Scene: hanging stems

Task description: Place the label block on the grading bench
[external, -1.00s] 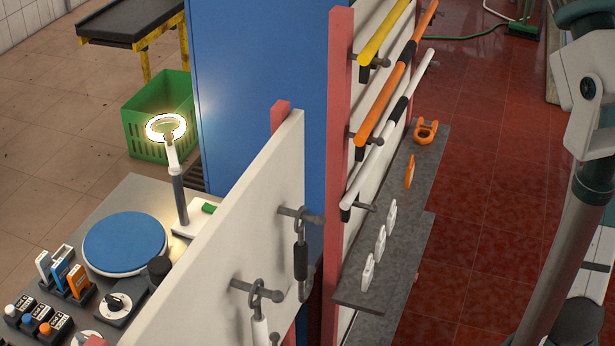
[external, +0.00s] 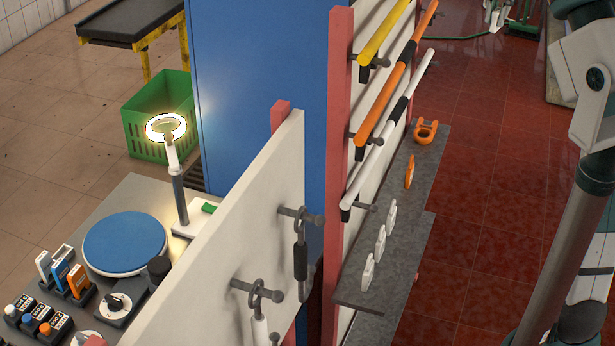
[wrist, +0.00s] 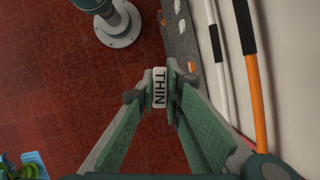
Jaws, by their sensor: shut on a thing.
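My gripper (wrist: 159,92) is shut on the label block (wrist: 158,77), a small white block with "THIN" printed in black, held between the two fingertips in the wrist view. Red floor shows below and to the left of it. The gripper and block are not visible in the external view, where only my arm shows at the right. A grey bench (external: 133,197) at the lower left, which looks like the grading bench, carries a blue round plate (external: 125,242), a lit ring lamp (external: 166,127), small coloured labels and a dial. The white panel hides part of it.
A white panel (external: 225,235) with hooks stands beside the bench. A red-posted rack holds yellow, orange and white rods (external: 385,155). A grey shelf (external: 420,190) with white and orange clips lies below them; it also passes close to my gripper in the wrist view (wrist: 181,45).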

